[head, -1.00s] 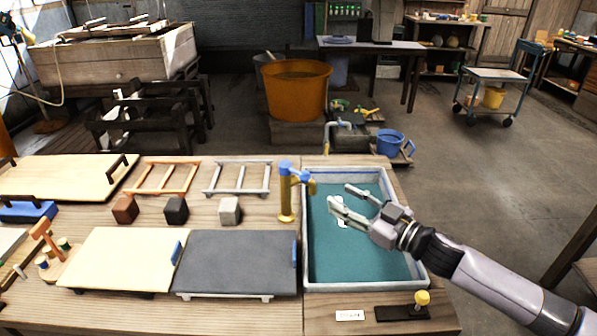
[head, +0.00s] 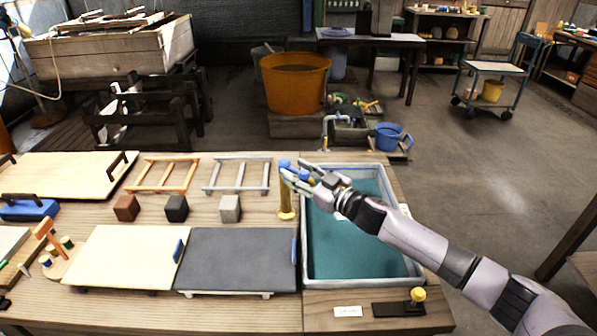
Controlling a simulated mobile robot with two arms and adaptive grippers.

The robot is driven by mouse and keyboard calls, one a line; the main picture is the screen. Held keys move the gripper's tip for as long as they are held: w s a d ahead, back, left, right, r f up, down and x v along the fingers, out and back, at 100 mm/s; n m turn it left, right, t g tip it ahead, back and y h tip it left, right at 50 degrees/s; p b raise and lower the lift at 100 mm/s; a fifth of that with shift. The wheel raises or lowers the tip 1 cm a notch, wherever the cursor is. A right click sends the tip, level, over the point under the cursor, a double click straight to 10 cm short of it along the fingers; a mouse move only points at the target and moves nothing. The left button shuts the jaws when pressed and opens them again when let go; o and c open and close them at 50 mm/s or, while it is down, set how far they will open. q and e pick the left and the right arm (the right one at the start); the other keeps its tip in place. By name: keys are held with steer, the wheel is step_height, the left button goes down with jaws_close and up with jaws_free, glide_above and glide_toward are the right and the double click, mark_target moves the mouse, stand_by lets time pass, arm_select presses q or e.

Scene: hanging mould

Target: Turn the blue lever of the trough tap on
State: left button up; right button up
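The trough tap (head: 286,203) is a yellow post at the left edge of the water trough (head: 309,272), with the blue lever (head: 284,163) on top. My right gripper (head: 292,170) is at the top of the tap, with its fingers apart beside the lever. The gripper covers the spout and part of the lever; I cannot tell whether a finger touches the lever. My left gripper is not in view.
The trough holds teal water. Left of the tap lie a grey slatted frame (head: 237,175), a grey block (head: 230,208) and a dark grey board (head: 240,260). A yellow knob (head: 417,295) stands at the front right.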

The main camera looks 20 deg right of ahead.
jaws_close()
stand_by(0.6)
steer(key=shift+f, duration=0.15)
